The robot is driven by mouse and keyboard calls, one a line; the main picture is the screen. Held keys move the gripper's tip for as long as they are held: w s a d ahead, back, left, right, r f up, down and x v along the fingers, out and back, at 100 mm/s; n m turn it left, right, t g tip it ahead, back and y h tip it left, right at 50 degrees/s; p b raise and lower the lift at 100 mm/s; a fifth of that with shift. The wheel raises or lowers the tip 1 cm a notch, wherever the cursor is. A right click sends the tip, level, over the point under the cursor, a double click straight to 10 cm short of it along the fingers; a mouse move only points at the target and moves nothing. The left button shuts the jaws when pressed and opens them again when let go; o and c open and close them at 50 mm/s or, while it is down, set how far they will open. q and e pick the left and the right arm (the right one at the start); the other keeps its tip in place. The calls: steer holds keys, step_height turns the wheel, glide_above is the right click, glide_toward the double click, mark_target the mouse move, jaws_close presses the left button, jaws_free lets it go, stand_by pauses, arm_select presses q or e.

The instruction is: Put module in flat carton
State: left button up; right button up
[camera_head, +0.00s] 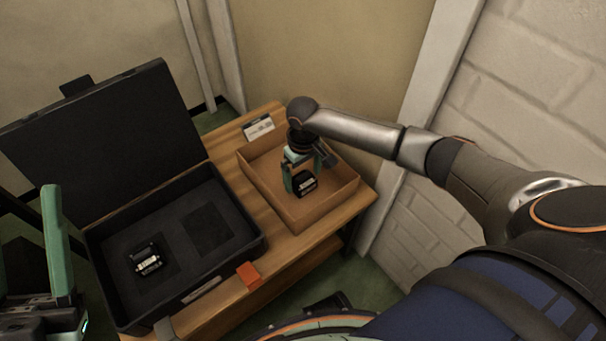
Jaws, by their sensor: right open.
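The flat carton (345,190) is a shallow, open-topped brown box on the wooden table. My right gripper (303,184) points down inside it, its green fingers open on either side of a small black module (305,180) at the carton floor. Whether the fingers touch that module cannot be told. A second black module (147,260) with a pale label sits in the left recess of the open black case (225,258). The case's right recess (208,228) is empty. My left gripper (28,250) is at the lower left edge, partly cut off, open and apart from the case.
The wooden table (290,246) holds both case and carton. The raised case lid (105,140) stands at the back left. A small label card (258,127) is behind the carton. Walls close in behind and right.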

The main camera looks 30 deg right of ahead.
mark_target(303, 175)
arm_select(q)
step_height(303, 175, up, 4)
steer(key=m+p, duration=0.1)
steer(key=p, duration=0.3)
arm_select(e)
step_height(303, 175, up, 9)
steer(key=shift+f, duration=0.2)
steer(key=a+r+n+t+y+p, duration=0.1)
steer(key=a+r+n+t+y, duration=0.15)
steer(key=a+t, duration=0.4)
steer(key=a+r+n+t+y+p, duration=0.1)
steer(key=a+r+t+y, duration=0.25)
steer(key=a, duration=0.55)
arm_select(q)
steer(key=w+a+f+n+y, duration=0.1)
steer(key=w+f+n+y, duration=0.4)
steer(key=f+y, duration=0.1)
steer(key=shift+f+g, duration=0.3)
steer(key=shift+f, duration=0.4)
arm_select(e)
steer(key=s+d+r+n+t+y, duration=0.1)
steer(key=s+r+t, duration=0.4)
steer(key=r, duration=0.6)
steer(key=s+d+r+n+t+y, duration=0.2)
steer(key=s+r+t, duration=0.4)
steer(key=r, duration=0.5)
steer(key=shift+s+d+r, duration=0.35)
steer(key=shift+d+r, duration=0.05)
steer(key=shift+d, duration=0.3)
